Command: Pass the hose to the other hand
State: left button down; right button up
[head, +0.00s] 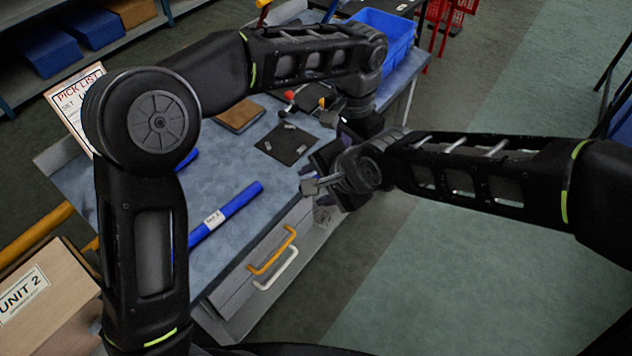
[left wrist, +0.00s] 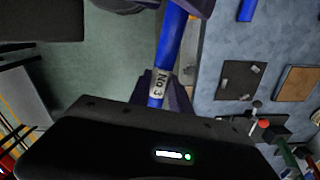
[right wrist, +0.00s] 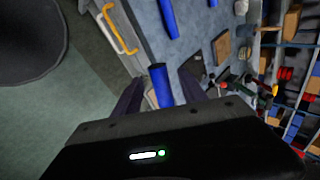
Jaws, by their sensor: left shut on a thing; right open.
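My left gripper (left wrist: 164,80) is shut on a blue hose (left wrist: 172,38) marked "No 3", with its fingers close around the white label (left wrist: 159,82). My right gripper (right wrist: 161,80) is open. The free end of the same hose (right wrist: 160,88) shows between its fingers in the right wrist view; whether they touch it I cannot tell. In the head view both hands meet near the bench's right edge, and the held hose is mostly hidden by them.
A second blue hose (head: 225,215) with a white label lies on the bench (head: 225,160). Another blue piece shows partly behind my left arm. A dark plate (head: 286,144), a brown board (head: 239,115) and a blue bin (head: 385,35) are farther back. Drawer handles (head: 272,250) stick out in front.

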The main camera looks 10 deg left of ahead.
jog(key=shift+w+a+f, duration=0.1)
jog(key=shift+f, duration=0.1)
grip_shut()
dwell(0.5)
pick_arm(q)
jog(key=c, duration=1.1)
grip_release()
